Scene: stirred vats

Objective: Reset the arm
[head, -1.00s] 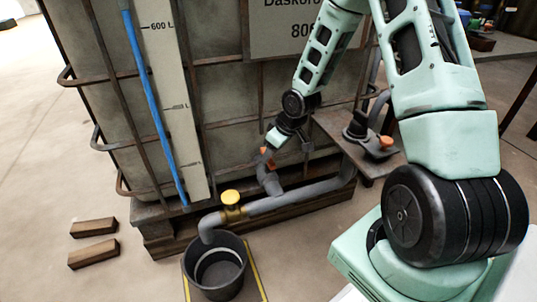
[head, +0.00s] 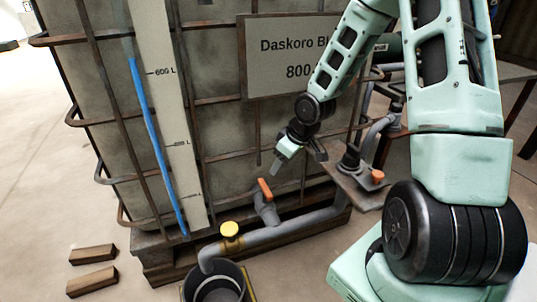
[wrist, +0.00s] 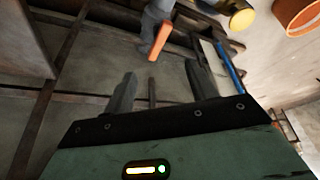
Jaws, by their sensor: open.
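My gripper (head: 279,166) is in front of the caged vat (head: 225,140), above and slightly right of the orange valve handle (head: 265,188), with a gap between them. In the wrist view my gripper (wrist: 162,84) has its two grey fingers apart and nothing between them. The orange handle (wrist: 160,41) shows beyond the fingertips there. The handle sits on a grey valve on the vat's outlet pipe (head: 287,226). My arm is bent, reaching down from the right.
A yellow-capped valve (head: 230,230) sits on the pipe, above a dark bucket (head: 218,286). A second orange-knobbed fitting (head: 377,177) stands on a ledge at right. Two wooden blocks (head: 92,281) lie on the floor at left. Vat cage bars are close to my gripper. Left floor is open.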

